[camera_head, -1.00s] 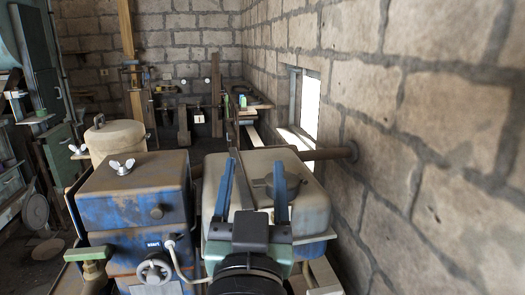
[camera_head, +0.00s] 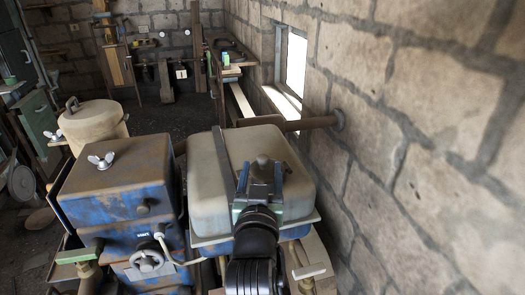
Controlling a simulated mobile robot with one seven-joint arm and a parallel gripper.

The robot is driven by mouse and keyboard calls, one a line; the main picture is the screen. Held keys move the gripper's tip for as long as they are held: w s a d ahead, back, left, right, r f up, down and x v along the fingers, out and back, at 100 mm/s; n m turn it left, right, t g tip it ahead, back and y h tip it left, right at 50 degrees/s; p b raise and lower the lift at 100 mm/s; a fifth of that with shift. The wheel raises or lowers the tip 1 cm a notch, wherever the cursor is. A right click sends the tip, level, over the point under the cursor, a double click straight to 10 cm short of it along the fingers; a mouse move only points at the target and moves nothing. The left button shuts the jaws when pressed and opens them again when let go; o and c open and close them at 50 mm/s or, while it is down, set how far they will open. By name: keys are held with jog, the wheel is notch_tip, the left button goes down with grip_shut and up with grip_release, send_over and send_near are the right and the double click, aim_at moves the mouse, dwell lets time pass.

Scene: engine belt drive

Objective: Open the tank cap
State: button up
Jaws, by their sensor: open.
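The tank (camera_head: 205,155) is a beige, rounded metal box at the middle right, worn and stained. My gripper (camera_head: 262,172) is over the tank's top, pointing away from the camera and down. It is open. A dark rounded piece, which looks like the tank cap (camera_head: 262,160), shows at the tip of the gripper, between or just beyond the fingers. The gripper hides most of the cap. I cannot tell whether the fingers touch it.
A blue engine box (camera_head: 120,190) with a wing nut (camera_head: 101,161) stands left of the tank. A beige canister (camera_head: 92,122) is behind it. A pipe (camera_head: 300,124) runs from behind the tank to the stone wall (camera_head: 420,150) at right.

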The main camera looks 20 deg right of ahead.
aim_at(262, 164)
jog(key=shift+p+x, duration=0.7)
jog(key=shift+x, duration=1.6)
grip_shut()
